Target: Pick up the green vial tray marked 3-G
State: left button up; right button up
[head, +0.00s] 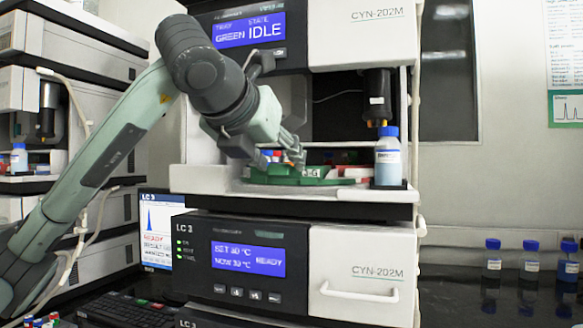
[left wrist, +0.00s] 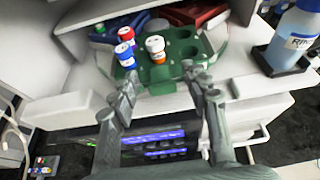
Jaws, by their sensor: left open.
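The green vial tray (head: 285,178) sits on the white shelf of the open middle bay. Its label reads partly as "-G" in the head view; the rest is hidden. My left gripper (head: 291,150) is open and empty at the tray's near side. In the left wrist view its two fingers (left wrist: 165,90) are spread in front of the tray's near edge; I cannot tell if they touch it. My right gripper is not in view.
A blue-capped bottle (head: 388,160) stands in a black holder right of the tray. A red tray (left wrist: 190,14) lies behind the green one. The bay walls and the upper unit (head: 360,35) enclose the space. Several blue-capped bottles (head: 531,260) stand on the bench at right.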

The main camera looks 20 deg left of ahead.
pick_arm(q)
jog(key=shift+w+f, duration=0.15)
jog(key=shift+w, duration=0.3)
jog(key=shift+c, duration=0.4)
jog(key=c, duration=1)
grip_shut()
jog(key=shift+s+r, duration=0.1)
jog(key=shift+r, duration=0.1)
